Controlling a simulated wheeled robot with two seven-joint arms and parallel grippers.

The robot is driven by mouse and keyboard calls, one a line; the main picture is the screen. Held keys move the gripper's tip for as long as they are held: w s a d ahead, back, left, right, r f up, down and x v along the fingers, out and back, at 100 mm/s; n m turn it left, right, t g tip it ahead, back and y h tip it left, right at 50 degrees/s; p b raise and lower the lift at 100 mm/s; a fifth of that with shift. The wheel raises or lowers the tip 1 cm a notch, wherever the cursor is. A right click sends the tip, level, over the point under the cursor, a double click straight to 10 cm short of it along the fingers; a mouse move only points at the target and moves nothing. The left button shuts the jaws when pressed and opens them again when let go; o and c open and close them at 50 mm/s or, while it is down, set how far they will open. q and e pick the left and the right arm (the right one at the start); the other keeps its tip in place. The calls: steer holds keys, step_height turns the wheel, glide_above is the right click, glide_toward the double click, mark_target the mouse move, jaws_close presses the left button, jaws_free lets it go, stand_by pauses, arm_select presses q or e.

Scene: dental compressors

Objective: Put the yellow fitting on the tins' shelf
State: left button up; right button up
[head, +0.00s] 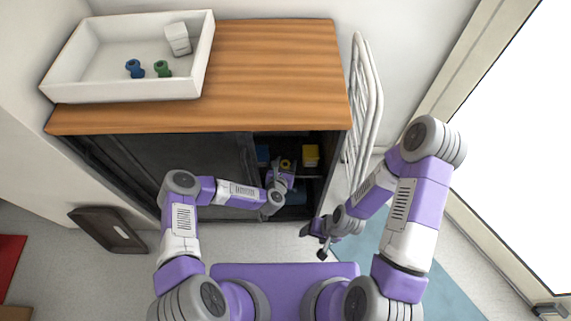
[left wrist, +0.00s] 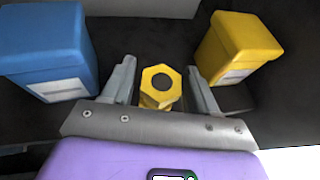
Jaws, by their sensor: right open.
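The yellow fitting (left wrist: 160,88), with a hexagonal top and a round hole, stands upright in the cabinet between a blue tin (left wrist: 45,50) and a yellow tin (left wrist: 238,48). In the head view, the fitting (head: 285,164), blue tin (head: 262,154) and yellow tin (head: 310,153) show small in the dark opening. My left gripper (left wrist: 161,80) reaches inside with its fingers either side of the fitting, a narrow gap showing on each side. The fitting's base is partly hidden by the gripper. My right gripper (head: 314,243) is open and empty outside, low in front of the cabinet.
The wooden cabinet top (head: 270,75) carries a white tray (head: 80,94) with a blue fitting (head: 134,68), a green fitting (head: 162,69) and a white container (head: 178,39). A dark door panel (head: 190,160) covers the cabinet's left part. A white rack (head: 364,100) stands at right.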

arm_select(q)
steer(key=shift+o, duration=0.6)
steer(key=shift+s+r, duration=0.1)
steer(key=shift+r, duration=0.1)
steer(key=s+a+r+m+g+p, duration=0.1)
steer(key=s+a+r+m+g, duration=0.1)
steer(key=s+m, duration=0.7)
steer(key=s+a+r+m+g+p, duration=0.2)
steer(key=s+a+m+g, duration=0.3)
steer(key=s+m, duration=0.4)
steer(key=s+a+r+m+g+p, duration=0.1)
steer(key=s+m+g, duration=0.4)
steer(key=s+m, duration=0.5)
steer(key=shift+a+r+m+g+h, duration=0.35)
steer(key=shift+a+r+m, duration=0.55)
steer(key=shift+a+m, duration=0.3)
